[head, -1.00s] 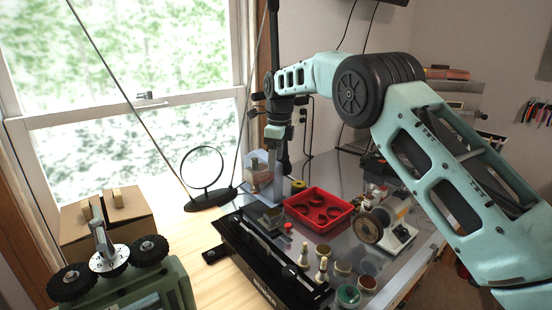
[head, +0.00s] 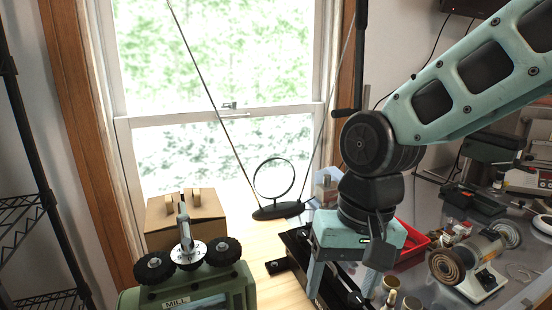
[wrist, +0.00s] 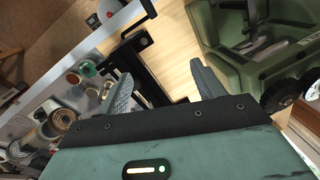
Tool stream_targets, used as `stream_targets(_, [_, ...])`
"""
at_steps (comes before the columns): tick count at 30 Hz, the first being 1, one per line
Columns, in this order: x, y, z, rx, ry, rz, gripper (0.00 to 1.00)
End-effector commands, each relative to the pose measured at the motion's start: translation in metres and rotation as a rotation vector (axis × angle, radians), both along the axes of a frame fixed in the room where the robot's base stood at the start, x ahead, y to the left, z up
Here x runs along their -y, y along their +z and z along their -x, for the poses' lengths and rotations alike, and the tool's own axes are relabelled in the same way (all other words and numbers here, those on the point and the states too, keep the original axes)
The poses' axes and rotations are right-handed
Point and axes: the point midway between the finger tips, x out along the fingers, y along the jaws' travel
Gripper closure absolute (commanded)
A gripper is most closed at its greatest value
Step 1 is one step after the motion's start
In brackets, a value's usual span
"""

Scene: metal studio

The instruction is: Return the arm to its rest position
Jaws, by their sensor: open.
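My arm is bent, with its elbow high at the right of the head view. My gripper (head: 342,282) hangs pointing down in front of the black rack on the bench. In the wrist view my gripper (wrist: 162,82) has its two teal fingers spread apart. Nothing is held between them. Part of a black frame and wooden surface show beyond the gap.
A green mill machine (head: 190,295) with black knobs stands left of the gripper. A cardboard box (head: 185,222) and a black ring stand (head: 275,210) are behind. A red tray (head: 412,248) is partly hidden by the gripper. A bench grinder (head: 480,265) is at right.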

Motion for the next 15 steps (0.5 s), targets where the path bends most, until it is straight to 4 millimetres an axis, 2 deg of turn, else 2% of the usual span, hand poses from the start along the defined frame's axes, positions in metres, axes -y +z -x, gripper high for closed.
stream_targets(1, [0.008,-0.006,0.028,0.019,0.121,0.012,0.32])
stream_targets(3, [0.018,-0.015,0.057,0.041,0.275,0.027,0.32])
stream_targets(6, [0.032,-0.026,0.088,0.064,0.442,0.045,0.32])
stream_targets(10, [0.044,-0.034,0.107,0.078,0.560,0.059,0.32])
stream_targets(15, [0.046,-0.036,0.111,0.081,0.590,0.063,0.32])
